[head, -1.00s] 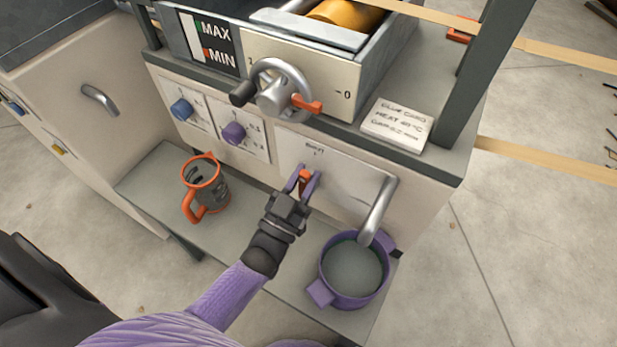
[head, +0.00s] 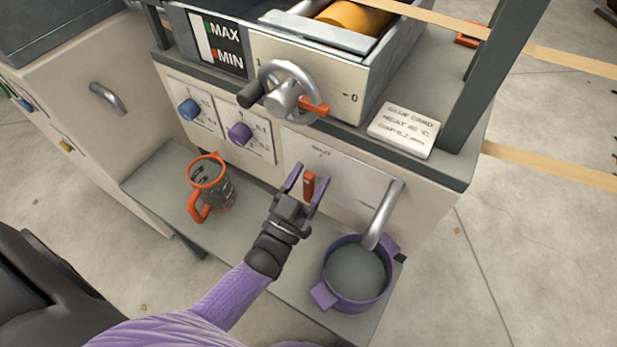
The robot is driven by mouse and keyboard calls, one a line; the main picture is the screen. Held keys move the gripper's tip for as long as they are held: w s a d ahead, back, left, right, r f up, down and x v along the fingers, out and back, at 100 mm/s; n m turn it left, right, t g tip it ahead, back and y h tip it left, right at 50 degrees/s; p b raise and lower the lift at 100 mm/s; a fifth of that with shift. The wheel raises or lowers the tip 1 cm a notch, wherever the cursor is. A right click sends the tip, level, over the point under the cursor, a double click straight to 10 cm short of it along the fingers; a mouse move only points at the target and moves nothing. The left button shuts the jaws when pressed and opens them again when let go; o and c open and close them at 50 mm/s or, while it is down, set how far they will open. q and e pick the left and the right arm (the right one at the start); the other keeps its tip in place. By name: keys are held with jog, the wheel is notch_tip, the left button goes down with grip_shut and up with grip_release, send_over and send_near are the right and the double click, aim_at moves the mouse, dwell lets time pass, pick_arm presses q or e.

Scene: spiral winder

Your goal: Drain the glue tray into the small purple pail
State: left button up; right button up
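The glue tray (head: 397,62) is a grey metal trough at the top, with a yellow roller inside. Below it, a small orange lever (head: 309,186) stands out from a white panel. My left gripper (head: 306,180) is open, with its purple fingers on either side of the lever and a visible gap to it. A silver spout (head: 384,214) bends down over the small purple pail (head: 354,303), which stands upright on the lower shelf. Grey shows inside the pail; I cannot tell whether it is glue or the bottom. No stream is visible at the spout. My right gripper is out of view.
An orange-rimmed jug (head: 213,190) stands on the shelf (head: 150,182) left of my gripper. Blue (head: 188,109) and purple (head: 239,134) knobs and a handwheel (head: 285,92) stick out above. A white card (head: 404,129) lies on the ledge.

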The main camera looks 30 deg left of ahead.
pick_arm(q)
jog(key=v, duration=1)
jog(key=shift+w, duration=0.1)
dwell(0.3)
dwell(0.3)
